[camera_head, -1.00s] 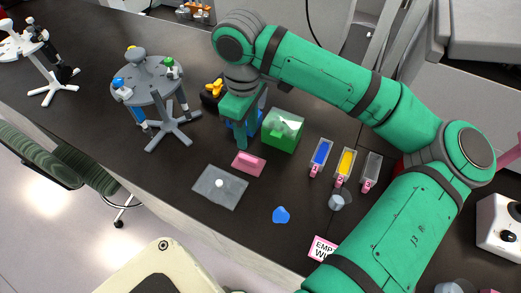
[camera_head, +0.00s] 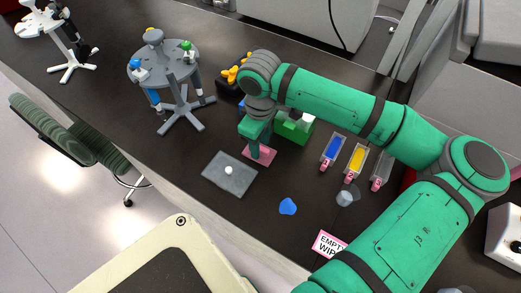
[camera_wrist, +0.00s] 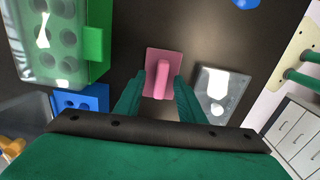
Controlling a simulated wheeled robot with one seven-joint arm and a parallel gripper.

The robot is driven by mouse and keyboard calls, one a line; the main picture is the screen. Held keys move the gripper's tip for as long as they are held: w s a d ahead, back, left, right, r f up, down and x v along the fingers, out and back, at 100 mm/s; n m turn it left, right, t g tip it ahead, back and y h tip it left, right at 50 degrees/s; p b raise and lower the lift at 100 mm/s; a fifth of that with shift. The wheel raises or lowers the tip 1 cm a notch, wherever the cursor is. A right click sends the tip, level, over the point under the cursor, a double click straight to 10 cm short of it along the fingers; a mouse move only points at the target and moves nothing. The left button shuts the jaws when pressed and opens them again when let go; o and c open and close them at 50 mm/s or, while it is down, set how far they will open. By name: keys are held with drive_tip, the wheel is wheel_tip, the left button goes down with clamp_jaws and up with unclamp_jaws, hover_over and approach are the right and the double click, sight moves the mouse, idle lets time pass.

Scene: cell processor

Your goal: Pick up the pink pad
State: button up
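The pink pad (camera_head: 265,155) lies flat on the dark bench, right of the grey plate (camera_head: 222,181). My gripper (camera_head: 254,148) is directly over the pad and hides part of it. In the wrist view the pad (camera_wrist: 166,58) has a raised pink handle pointing toward the camera. My gripper (camera_wrist: 160,78) is open there, with one green finger on each side of the handle. I see dark gaps between the fingers and the handle, and cannot tell whether the tips touch the pad.
A green box (camera_head: 292,131) stands close behind my gripper, left in the wrist view (camera_wrist: 96,45). A blue rack (camera_wrist: 82,101) is beside it. A blue blob (camera_head: 288,206) lies in front. Colored trays (camera_head: 355,160) are at right; a grey pipette stand (camera_head: 163,70) is at left.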

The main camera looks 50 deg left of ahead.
drive_tip(key=shift+s, duration=0.15)
drive_tip(key=shift+c, duration=0.9)
clamp_jaws()
drive_tip(key=shift+r, duration=0.5)
wheel_tip(320, 180, up, 3)
drive_tip(key=shift+s+d+f, duration=0.1)
drive_tip(key=shift+s+f, duration=0.05)
drive_tip(key=s+d+r, duration=0.9)
drive_tip(key=s, duration=0.1)
drive_tip(key=shift+s+r, duration=0.15)
